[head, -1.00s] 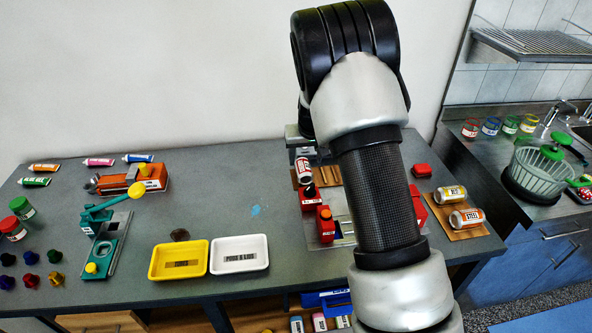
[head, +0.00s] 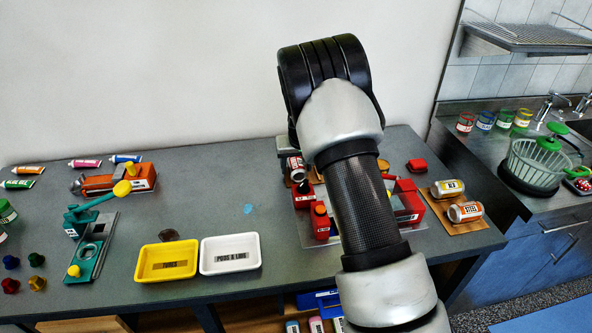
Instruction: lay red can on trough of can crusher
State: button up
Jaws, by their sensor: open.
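A red and white can (head: 295,168) stands or leans at the back of the table, just left of my forearm; its lower part is partly covered. The can crusher (head: 321,222) is red, with one red block left of my arm and another red part (head: 408,202) right of it. Its middle, where a trough would be, is mostly hidden by my arm. My gripper is hidden behind my arm, so I cannot see how it sits relative to the can.
A yellow tray (head: 166,262) and a white tray (head: 230,254) lie left of the crusher. A teal press (head: 92,245) stands further left. Two cans, yellow-labelled (head: 447,188) and orange-labelled (head: 465,212), lie on a brown mat at right.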

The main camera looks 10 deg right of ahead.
aim_at(297, 162)
jog(key=c, duration=0.6)
jog(key=shift+r+p, duration=1.3)
jog(key=shift+r, duration=1.25)
jog(key=shift+c, duration=0.2)
